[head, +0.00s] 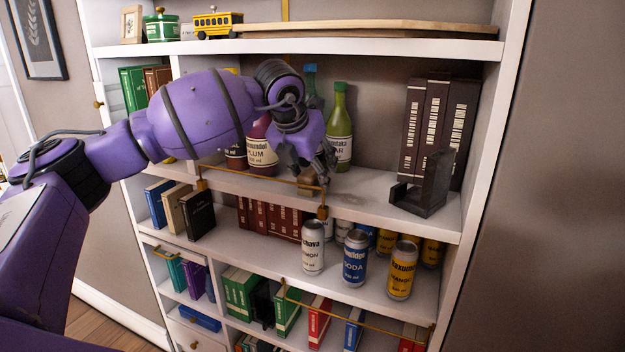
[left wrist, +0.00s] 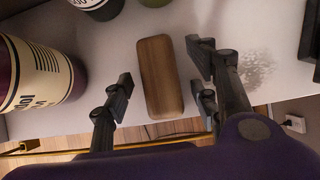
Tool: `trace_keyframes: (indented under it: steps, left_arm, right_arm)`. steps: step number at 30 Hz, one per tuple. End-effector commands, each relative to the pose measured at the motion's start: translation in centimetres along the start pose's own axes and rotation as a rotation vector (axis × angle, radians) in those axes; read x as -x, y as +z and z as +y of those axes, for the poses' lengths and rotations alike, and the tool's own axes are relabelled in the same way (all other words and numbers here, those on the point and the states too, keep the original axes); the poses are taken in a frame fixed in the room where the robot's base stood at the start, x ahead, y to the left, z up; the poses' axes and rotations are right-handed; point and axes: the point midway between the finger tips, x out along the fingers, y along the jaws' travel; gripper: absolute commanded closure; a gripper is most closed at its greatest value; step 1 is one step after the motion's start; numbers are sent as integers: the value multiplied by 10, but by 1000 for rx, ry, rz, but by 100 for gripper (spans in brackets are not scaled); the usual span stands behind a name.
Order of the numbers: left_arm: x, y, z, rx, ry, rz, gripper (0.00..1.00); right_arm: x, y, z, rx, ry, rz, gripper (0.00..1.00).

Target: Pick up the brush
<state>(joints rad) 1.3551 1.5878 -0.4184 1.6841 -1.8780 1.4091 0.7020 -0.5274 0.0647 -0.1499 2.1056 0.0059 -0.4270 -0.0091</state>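The brush (left wrist: 161,78), a wooden block with rounded edges, lies on the white shelf in the left wrist view. My left gripper (left wrist: 160,92) is open, with one finger on each side of the brush. Gaps show between the fingers and the wood, and nothing is held. In the head view my left gripper (head: 309,168) points down over the middle shelf between the bottles. Only a small brown part there, below the fingers, may be the brush; the arm hides most of that spot. My right gripper is in neither view.
A pale speckled patch (left wrist: 256,68) lies right of the brush. A dark bookend (head: 425,185) stands at right. A brass rail (head: 262,183) runs along the shelf front.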

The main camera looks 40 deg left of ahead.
Motion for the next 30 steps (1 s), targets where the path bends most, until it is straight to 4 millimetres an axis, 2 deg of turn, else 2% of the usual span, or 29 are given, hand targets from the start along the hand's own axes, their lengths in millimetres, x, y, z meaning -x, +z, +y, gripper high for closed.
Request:
trace_keyframes:
  steps: [1,10,20,23,30]
  left_arm:
    - [0,0,0,0,0,0,54]
    - [0,0,0,0,0,1,94]
    - [4,1,0,0,0,-1,95]
    - [11,2,0,0,0,-1,95]
    - [38,20,-1,1,-2,-3,95]
  right_arm:
    - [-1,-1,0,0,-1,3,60]
    - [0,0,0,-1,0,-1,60]
    - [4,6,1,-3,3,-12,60]
    - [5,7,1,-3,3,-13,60]
    - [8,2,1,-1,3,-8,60]
